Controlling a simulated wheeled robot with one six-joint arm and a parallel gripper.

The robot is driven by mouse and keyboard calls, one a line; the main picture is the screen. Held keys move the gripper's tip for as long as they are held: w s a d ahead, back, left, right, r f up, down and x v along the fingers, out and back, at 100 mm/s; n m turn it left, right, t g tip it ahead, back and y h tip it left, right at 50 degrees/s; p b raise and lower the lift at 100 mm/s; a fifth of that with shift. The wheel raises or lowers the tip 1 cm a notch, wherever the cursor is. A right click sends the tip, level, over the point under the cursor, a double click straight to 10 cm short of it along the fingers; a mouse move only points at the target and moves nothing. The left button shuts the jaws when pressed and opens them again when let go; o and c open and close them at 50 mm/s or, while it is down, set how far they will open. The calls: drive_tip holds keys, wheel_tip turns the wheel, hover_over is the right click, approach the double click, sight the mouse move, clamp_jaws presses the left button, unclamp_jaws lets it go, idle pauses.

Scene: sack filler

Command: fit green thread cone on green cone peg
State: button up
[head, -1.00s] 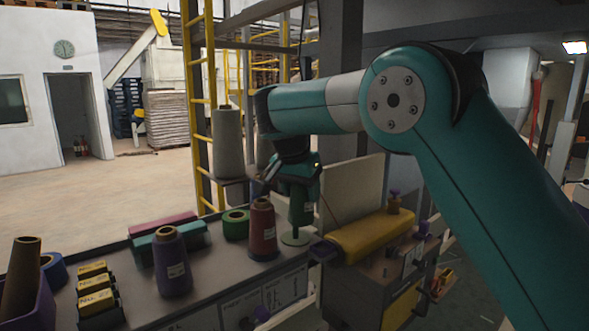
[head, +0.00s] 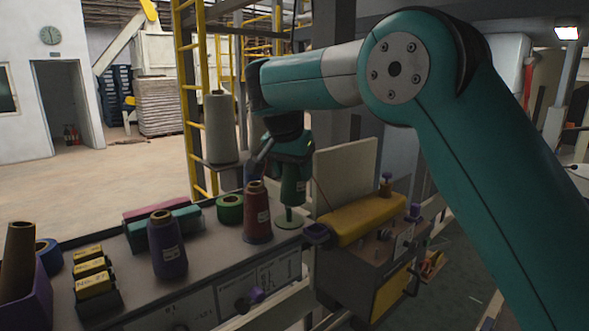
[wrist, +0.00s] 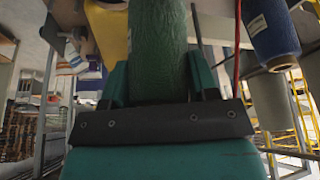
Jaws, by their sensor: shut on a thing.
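The cone also fills the top middle of the wrist view (wrist: 158,42), between the jaws. The green cone peg (head: 289,214) stands on a pale green disc (head: 289,222) at the bench's right end. The cone's lower end is just above the peg, with a short length of peg showing below it. The cone looks nearly in line with the peg; exact alignment cannot be told.
A red thread cone (head: 257,215) stands close left of the peg. A purple cone (head: 167,247), green tape roll (head: 230,208) and yellow-topped boxes (head: 93,284) are farther left. A yellow padded roll (head: 365,220) and an upright pale board (head: 346,176) are close on the right.

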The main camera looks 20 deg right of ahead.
sight(290, 187)
drive_tip(key=shift+w+a+p, duration=0.3)
drive_tip(key=shift+w+p, duration=0.35)
drive_tip(key=shift+p, duration=0.1)
drive_tip(key=shift+f, duration=0.15)
idle(0.4)
drive_tip(key=shift+f+b, duration=2.1)
drive_tip(key=shift+f, duration=0.15)
drive_tip(key=o, duration=1.1)
